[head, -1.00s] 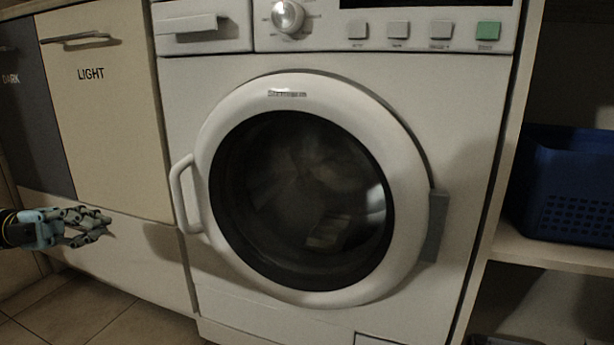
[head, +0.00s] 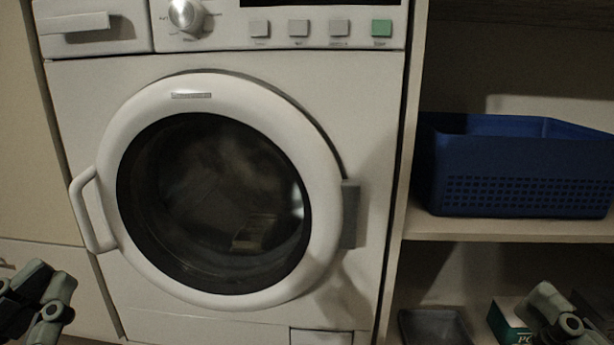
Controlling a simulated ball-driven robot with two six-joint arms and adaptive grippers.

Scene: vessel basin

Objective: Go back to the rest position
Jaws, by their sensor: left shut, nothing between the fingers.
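My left gripper (head: 38,300) shows at the lower left edge of the head view, partly cut off. It is shut and empty, and it is apart from the washing machine in the picture. My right gripper (head: 560,318) shows only in part at the lower right corner. Whether its fingers are open or shut I cannot tell. The white washing machine (head: 366,120) fills the left and middle of the view. Its round door (head: 325,190) is closed, with the white handle (head: 88,212) on its left side.
A blue perforated basket (head: 525,185) stands on a shelf (head: 490,228) to the right. Below it are a dark tray (head: 432,326) and a green and white box (head: 508,322), partly behind my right gripper. Pale cabinet fronts (head: 22,150) are on the left.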

